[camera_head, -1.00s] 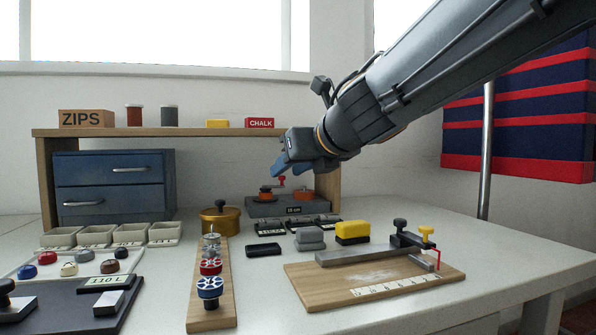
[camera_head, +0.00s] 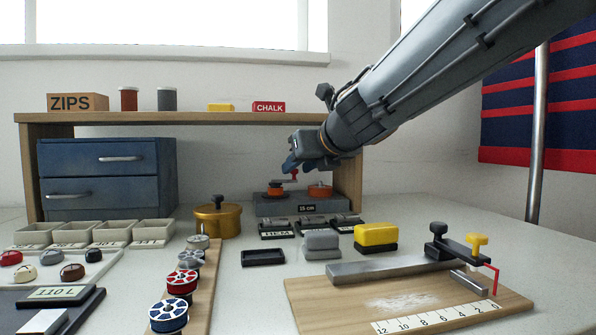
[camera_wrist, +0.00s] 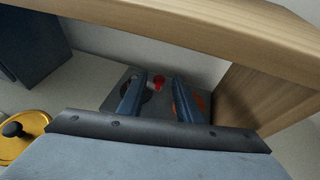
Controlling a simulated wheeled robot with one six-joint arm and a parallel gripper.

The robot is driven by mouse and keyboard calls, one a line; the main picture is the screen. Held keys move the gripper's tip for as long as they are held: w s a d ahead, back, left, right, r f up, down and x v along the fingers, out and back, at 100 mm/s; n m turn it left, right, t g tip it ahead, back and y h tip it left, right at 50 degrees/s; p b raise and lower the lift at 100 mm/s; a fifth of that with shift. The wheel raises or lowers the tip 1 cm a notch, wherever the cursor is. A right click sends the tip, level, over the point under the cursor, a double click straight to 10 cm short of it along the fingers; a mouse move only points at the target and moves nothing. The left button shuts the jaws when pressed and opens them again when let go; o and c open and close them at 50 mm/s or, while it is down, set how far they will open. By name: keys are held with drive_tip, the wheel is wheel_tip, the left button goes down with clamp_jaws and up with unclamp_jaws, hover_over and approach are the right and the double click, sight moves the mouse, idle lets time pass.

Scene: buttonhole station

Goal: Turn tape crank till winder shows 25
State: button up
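The tape winder (camera_head: 275,206) is a grey box at the back of the table, under the shelf, and its front label reads 15 cm. Two orange reels sit on top, the right one (camera_head: 320,190) in clear view. A crank with a red knob (camera_head: 294,172) stands over the left reel. My gripper (camera_head: 291,165) is at the knob from above. In the wrist view the fingers (camera_wrist: 158,92) are apart, one on each side of the red knob (camera_wrist: 158,80), with gaps visible; contact is unclear.
The shelf board (camera_head: 200,131) and its right wooden side (camera_head: 348,178) are close to my gripper. A gold tin (camera_head: 217,221) stands left of the winder.

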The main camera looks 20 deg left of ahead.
drive_tip(key=shift+w+a+f, duration=0.1)
drive_tip(key=shift+w+a, duration=0.05)
drive_tip(key=shift+a, duration=0.05)
drive_tip(key=shift+a, duration=0.1)
clamp_jaws()
drive_tip(key=shift+s+m+t+p, duration=0.2)
drive_tip(key=shift+m+t+p, duration=0.1)
drive_tip(key=shift+p, duration=0.6)
